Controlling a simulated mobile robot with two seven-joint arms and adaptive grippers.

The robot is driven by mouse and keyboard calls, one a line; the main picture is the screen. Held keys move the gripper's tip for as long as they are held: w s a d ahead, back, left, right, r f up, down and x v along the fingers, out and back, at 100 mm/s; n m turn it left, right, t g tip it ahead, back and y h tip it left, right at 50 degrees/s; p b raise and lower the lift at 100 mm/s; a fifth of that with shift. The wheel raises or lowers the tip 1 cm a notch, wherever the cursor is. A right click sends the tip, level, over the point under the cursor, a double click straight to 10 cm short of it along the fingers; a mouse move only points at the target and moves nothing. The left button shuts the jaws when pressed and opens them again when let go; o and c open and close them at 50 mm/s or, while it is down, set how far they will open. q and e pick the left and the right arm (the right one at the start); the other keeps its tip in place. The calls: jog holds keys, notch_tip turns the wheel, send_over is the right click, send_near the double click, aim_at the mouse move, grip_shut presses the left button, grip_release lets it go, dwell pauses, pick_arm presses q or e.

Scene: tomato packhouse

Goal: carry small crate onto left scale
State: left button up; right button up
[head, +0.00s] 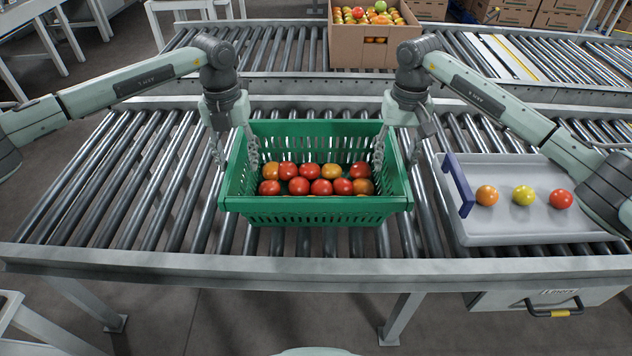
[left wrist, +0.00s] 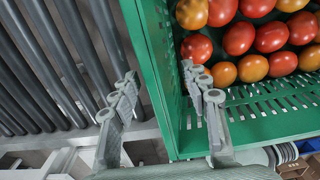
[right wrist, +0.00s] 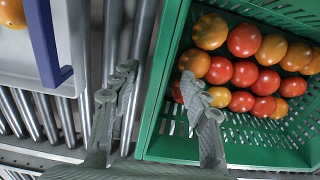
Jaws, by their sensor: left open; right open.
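The small green crate (head: 315,205) stands level on the roller conveyor in the middle of the head view, holding several red and orange tomatoes. My left gripper (head: 235,158) is open at its left wall, one finger outside and one inside. The left wrist view shows the crate's wall (left wrist: 158,75) between those fingers. My right gripper (head: 397,158) is open at its right wall, likewise straddling it. The right wrist view shows that wall (right wrist: 160,90) between the fingers. I see no gap closed on either wall. No scale is recognisable in these views.
A grey tray (head: 520,225) with a blue handle (head: 459,185) and three tomatoes lies right of the crate. Rollers (head: 120,180) left of the crate are bare. A cardboard box (head: 373,50) of tomatoes stands on the conveyor behind. A metal rail (head: 200,263) edges the front.

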pick_arm(q)
jog(key=shift+f, duration=0.25)
pick_arm(e)
jog(key=shift+f, duration=0.25)
pick_arm(q)
grip_shut()
pick_arm(e)
grip_shut()
pick_arm(q)
jog(key=shift+r, duration=0.1)
pick_arm(e)
jog(key=shift+r, duration=0.1)
